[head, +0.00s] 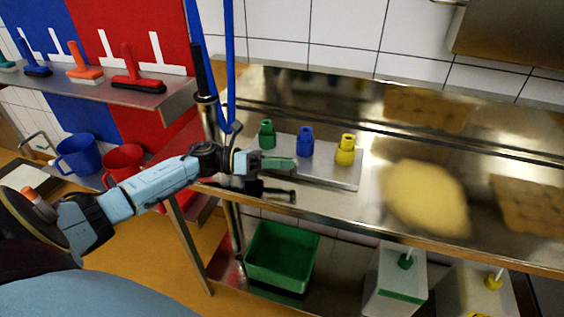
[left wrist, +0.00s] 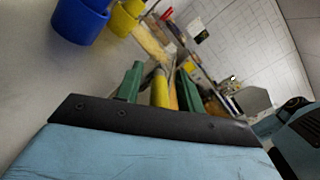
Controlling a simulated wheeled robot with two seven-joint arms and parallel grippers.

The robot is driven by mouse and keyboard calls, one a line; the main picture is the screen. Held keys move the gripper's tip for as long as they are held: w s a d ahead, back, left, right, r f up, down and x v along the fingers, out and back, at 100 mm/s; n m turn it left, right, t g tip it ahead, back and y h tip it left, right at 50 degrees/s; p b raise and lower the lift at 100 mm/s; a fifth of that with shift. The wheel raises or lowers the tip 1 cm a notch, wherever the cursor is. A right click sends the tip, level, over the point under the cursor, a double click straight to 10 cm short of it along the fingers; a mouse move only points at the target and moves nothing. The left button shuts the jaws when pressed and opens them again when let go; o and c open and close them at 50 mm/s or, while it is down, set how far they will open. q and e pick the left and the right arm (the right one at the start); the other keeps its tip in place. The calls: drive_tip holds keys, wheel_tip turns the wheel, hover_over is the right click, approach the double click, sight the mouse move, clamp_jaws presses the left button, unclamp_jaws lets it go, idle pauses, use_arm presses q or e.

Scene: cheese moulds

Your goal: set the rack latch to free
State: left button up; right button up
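I cannot make out a rack latch for certain in either view. My left gripper (head: 288,163) is over the near left part of the steel table, just in front of the green-capped bottle top (head: 267,134). In the left wrist view its two green fingers (left wrist: 160,78) stand apart. A yellow rod-like thing (left wrist: 160,90) shows between them; I cannot tell whether it is near or farther off. A dark bar-like shape (head: 280,194) shows at the table's front edge below the gripper; what it is stays unclear. My right gripper is out of view.
A blue nozzle (head: 305,143) and a yellow nozzle (head: 345,150) stand right of the gripper on a steel tray (head: 335,180). A blue hose (head: 229,60) hangs behind. A green crate (head: 282,257) is below. Brushes and mugs are at left.

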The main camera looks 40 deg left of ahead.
use_arm(q)
drive_tip(key=shift+a, duration=0.1)
drive_tip(key=b+v, duration=0.1)
drive_tip(key=v, duration=1.2)
drive_tip(key=shift+s+a, duration=0.1)
drive_tip(key=shift+s, duration=0.1)
